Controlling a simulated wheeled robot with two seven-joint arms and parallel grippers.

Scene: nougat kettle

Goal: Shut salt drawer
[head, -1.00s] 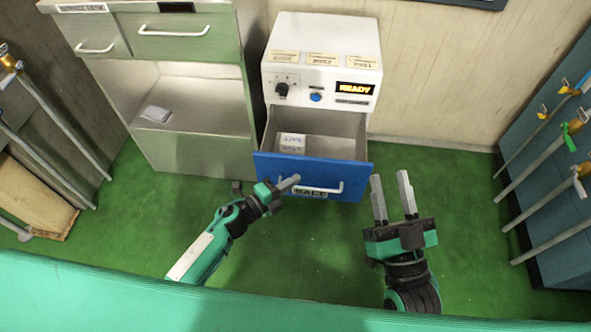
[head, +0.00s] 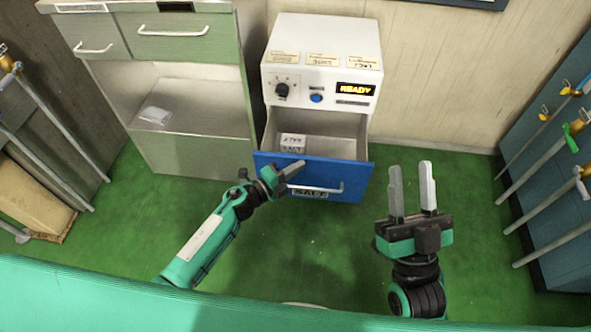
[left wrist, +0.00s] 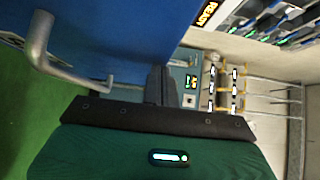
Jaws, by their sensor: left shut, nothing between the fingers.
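The salt drawer (head: 345,172) is the blue-fronted drawer of the white machine (head: 322,75). It stands open, with a small white box marked salt (head: 292,143) inside. A pale bar handle (head: 318,188) and a label are on its front. My left gripper (head: 300,165) is shut and empty, with its fingertips at the upper left part of the blue front; I cannot tell whether they touch it. In the left wrist view the fingers (left wrist: 160,85) are together beside the blue front (left wrist: 120,30) and its handle (left wrist: 45,50). My right gripper (head: 411,185) is open and empty, right of the drawer.
A grey-green cabinet (head: 190,125) with an open shelf stands left of the machine. A blue rack with poles (head: 560,180) is at the right edge. Green floor (head: 480,200) is clear between the machine and the rack.

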